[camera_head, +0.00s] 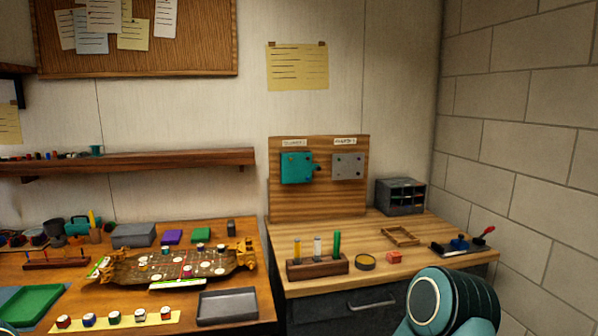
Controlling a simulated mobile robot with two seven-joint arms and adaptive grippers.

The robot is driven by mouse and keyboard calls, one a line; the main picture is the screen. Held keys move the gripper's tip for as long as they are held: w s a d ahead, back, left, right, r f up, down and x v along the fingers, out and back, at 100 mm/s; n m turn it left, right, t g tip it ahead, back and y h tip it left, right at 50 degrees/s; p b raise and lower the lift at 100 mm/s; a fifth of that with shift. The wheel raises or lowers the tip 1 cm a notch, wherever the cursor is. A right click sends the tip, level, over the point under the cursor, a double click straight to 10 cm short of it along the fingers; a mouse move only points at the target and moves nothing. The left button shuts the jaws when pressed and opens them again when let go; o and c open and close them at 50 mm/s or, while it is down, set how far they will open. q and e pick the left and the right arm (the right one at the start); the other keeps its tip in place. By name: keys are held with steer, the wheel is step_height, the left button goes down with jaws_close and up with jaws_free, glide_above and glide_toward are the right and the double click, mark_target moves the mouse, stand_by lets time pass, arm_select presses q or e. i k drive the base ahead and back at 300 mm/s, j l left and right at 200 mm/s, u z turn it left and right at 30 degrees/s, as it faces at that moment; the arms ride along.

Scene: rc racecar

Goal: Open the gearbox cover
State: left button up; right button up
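A teal box-like unit (297,168) is mounted on the left of an upright wooden board (320,205), with a small teal piece sticking out at its right side. A flat grey plate (347,166) is fixed to its right on the same board. Each has a small white label above it, too small to read. I cannot tell for certain which part is the gearbox cover.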

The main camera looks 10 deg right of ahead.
mark_target(294, 171)
steer(key=i+l, duration=0.1)
steer(key=l, duration=0.25)
steer(key=l+z, duration=0.1)
steer(key=l, duration=0.3)
steer(key=i+l, duration=0.15)
steer(key=l, duration=0.2)
steer(key=l+z, duration=0.1)
steer(key=l, duration=0.25)
steer(key=i, duration=0.05)
